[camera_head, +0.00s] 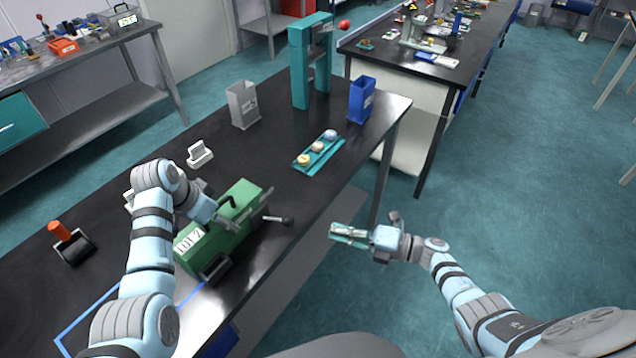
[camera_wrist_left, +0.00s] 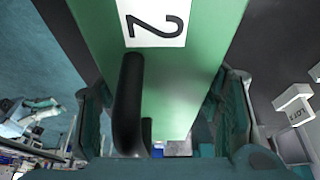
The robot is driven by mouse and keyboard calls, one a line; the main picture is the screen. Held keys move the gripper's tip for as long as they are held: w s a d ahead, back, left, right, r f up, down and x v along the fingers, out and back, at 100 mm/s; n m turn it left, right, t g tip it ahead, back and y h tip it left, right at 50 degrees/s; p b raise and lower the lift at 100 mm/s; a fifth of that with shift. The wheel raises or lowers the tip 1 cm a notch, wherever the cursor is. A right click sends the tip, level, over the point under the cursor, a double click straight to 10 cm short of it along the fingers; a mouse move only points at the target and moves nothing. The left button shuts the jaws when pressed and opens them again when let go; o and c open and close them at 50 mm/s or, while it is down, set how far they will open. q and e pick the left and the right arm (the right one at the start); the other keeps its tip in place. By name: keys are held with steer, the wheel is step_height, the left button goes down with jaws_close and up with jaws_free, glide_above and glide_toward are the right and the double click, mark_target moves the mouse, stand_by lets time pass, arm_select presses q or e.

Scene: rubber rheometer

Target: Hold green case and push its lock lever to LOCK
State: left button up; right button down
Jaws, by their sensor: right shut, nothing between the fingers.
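The green case (camera_head: 235,222) stands on the black bench, with a black handle on top and a white label. The label shows a "2" in the left wrist view. The lock lever (camera_head: 275,218) sticks out of the case's right end and has a dark knob. My left gripper (camera_head: 226,213) is at the case's top. In the left wrist view its fingers lie along both sides of the green case (camera_wrist_left: 205,60), with the handle (camera_wrist_left: 128,105) between them. My right gripper (camera_head: 345,233) is shut and empty, off the bench's front edge, right of the lever.
A teal tray with round pieces (camera_head: 300,166), a grey bin (camera_head: 243,104), a blue bin (camera_head: 361,99) and a teal frame (camera_head: 299,68) stand further back. An orange-handled tool (camera_head: 72,245) is at left. Blue tape (camera_head: 72,333) marks the bench near the case.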

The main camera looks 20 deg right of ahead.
arm_select(q)
steer(key=o, duration=0.4)
steer(key=shift+c, duration=0.2)
